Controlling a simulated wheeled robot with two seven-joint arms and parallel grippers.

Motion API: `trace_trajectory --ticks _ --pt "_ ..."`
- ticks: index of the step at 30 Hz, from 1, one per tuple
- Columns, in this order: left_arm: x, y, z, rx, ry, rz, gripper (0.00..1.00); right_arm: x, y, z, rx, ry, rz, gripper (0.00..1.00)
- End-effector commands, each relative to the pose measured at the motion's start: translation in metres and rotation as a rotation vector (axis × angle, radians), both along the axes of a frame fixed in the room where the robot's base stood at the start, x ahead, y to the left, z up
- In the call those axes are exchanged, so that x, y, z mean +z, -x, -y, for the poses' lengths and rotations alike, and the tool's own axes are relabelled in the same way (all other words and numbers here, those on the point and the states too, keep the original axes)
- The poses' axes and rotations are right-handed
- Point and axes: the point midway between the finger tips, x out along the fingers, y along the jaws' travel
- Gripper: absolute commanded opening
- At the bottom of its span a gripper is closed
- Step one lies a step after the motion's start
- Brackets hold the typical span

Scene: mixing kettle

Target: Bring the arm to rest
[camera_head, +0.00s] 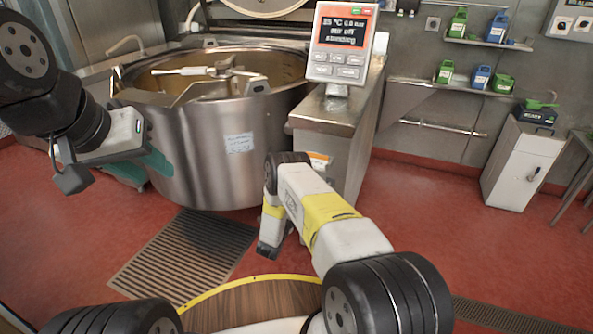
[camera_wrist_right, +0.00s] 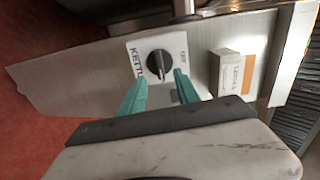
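My left gripper (camera_head: 155,165) shows its teal finger part in front of the kettle's left side. Its finger gap is not clear from this angle, and nothing is seen held. My right arm (camera_head: 315,205) reaches up from the lower right toward the kettle's control pedestal (camera_head: 335,118); its fingers are hidden in the head view. In the right wrist view my right gripper (camera_wrist_right: 162,86) is open, with its two teal fingers apart and nothing between them. A black knob (camera_wrist_right: 159,64) on a plate reading KETTLE and OFF lies just beyond the fingertips; contact cannot be told.
The big steel kettle (camera_head: 215,150) stands open, its stirrer (camera_head: 215,75) inside. A display (camera_head: 342,38) tops the pedestal. A floor grate (camera_head: 185,255) and a round wooden top (camera_head: 255,305) lie nearer me. A white cabinet (camera_head: 520,165) stands right; red floor (camera_head: 430,220) between is clear.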

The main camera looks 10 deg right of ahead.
Motion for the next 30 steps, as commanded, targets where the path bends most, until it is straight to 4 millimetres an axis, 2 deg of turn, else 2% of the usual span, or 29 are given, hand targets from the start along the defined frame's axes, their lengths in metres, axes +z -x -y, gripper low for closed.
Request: trace_trajectory --ticks 7,17,20,23,27,30 --pt "0.000 0.000 0.000 0.000 0.000 0.000 0.36 0.001 0.014 -0.010 0.001 0.001 0.001 0.38" --pt "0.000 0.000 0.000 0.000 0.000 0.000 0.36 0.006 0.009 -0.010 0.005 -0.002 -0.004 0.38" --pt "0.000 0.000 0.000 0.000 0.000 0.000 0.36 0.026 -0.010 -0.012 0.026 -0.009 -0.031 0.38" --pt "0.000 0.000 0.000 0.000 0.000 0.000 0.36 0.063 -0.039 -0.016 0.072 -0.018 -0.087 0.38" --pt "0.000 0.000 0.000 0.000 0.000 0.000 0.36 0.128 -0.076 -0.027 0.174 -0.013 -0.195 0.38" --pt "0.000 0.000 0.000 0.000 0.000 0.000 0.36 0.178 -0.091 -0.035 0.257 0.008 -0.269 0.38"
